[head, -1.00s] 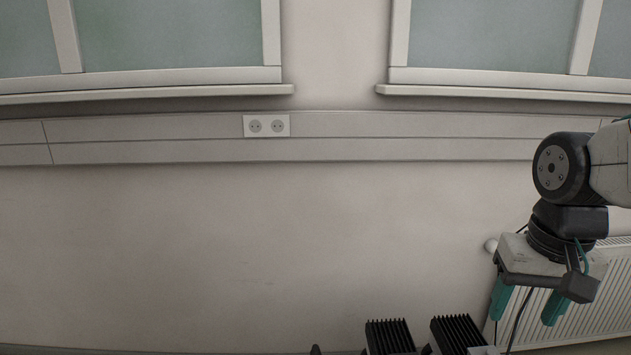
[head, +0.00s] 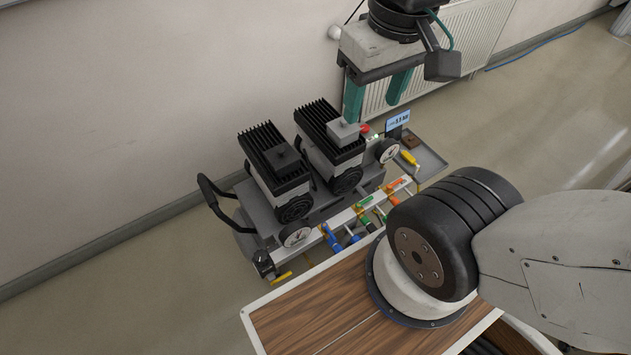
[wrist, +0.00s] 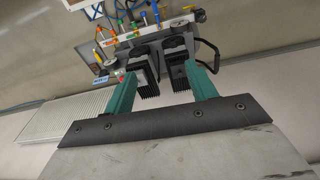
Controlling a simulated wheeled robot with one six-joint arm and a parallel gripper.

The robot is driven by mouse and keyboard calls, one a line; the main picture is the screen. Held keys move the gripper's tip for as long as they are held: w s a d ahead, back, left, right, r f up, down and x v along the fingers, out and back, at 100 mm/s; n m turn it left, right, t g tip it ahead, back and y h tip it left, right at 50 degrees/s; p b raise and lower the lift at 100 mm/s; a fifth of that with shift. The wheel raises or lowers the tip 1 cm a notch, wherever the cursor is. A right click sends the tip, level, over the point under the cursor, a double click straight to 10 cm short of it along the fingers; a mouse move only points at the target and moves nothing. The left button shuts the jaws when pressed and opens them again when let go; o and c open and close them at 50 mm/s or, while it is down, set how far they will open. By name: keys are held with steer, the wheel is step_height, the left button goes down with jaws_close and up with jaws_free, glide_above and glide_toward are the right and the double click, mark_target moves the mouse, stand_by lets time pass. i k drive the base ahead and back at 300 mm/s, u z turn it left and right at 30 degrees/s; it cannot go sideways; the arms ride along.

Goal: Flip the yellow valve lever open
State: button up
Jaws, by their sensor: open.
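A yellow lever (head: 283,276) shows at the near left end of the compressor's pale manifold bar (head: 345,217). Blue, green and orange levers sit along the bar; a small yellow-orange piece at its end also shows in the wrist view (wrist: 189,8). A second yellow handle (head: 408,158) shows at the right, by a grey tray; I cannot tell whether it is a valve lever. My gripper (head: 373,112) is open and empty, with teal fingers pointing down, above and behind the compressor and well apart from the levers. In the wrist view my gripper (wrist: 161,70) frames the black finned blocks.
The two-block compressor (head: 275,160) stands on the floor by the wall, with a black handle (head: 213,193) at left and gauges (head: 296,233). A radiator (head: 470,45) is behind my gripper. A grey tray (head: 433,163) is at right. Floor to the left is clear.

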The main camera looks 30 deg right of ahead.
mark_target(289, 273)
steer(key=k, duration=1.35)
steer(key=z, duration=0.6)
steer(key=i, duration=1)
steer(key=u, duration=0.2)
